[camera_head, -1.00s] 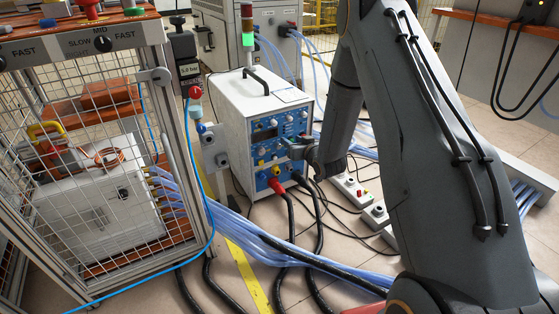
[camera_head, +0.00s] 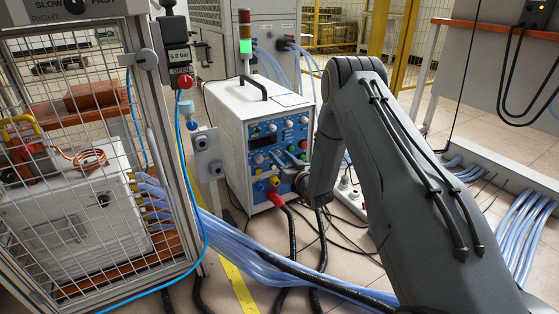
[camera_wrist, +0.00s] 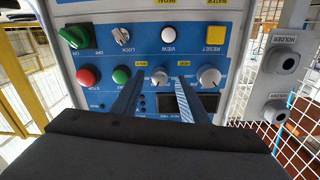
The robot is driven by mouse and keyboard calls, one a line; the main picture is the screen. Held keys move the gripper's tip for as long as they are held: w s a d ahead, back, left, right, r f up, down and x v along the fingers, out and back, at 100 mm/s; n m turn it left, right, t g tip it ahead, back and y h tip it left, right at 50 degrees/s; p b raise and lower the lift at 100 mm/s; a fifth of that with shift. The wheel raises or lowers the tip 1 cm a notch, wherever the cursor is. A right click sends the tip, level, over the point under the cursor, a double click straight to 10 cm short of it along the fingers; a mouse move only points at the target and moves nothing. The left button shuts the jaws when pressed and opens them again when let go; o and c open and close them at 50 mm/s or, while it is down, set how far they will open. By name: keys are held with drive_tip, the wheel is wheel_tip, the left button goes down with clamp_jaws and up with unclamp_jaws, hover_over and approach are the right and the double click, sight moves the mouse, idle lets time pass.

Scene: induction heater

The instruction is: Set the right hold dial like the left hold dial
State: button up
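The blue front panel of the white heater unit (camera_head: 246,108) faces my gripper. The wrist view shows the panel turned over. Two white dials sit side by side there: one (camera_wrist: 159,76) between my fingertips and another (camera_wrist: 209,77) just right of the right finger. Their small yellow labels and exact pointer angles are too small to read. My gripper (camera_wrist: 158,87) is open, its blue fingers apart on either side of the first dial. I cannot tell whether they touch it. In the head view my gripper (camera_head: 290,162) is at the panel, and the wrist partly hides it.
A dark display (camera_wrist: 198,102) lies by the fingers. A mesh cage (camera_head: 80,170) stands left. Thick cables and blue hoses (camera_head: 250,245) run across the floor.

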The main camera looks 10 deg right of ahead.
drive_tip(key=shift+w+a, duration=0.2)
drive_tip(key=shift+w, duration=0.35)
clamp_jaws()
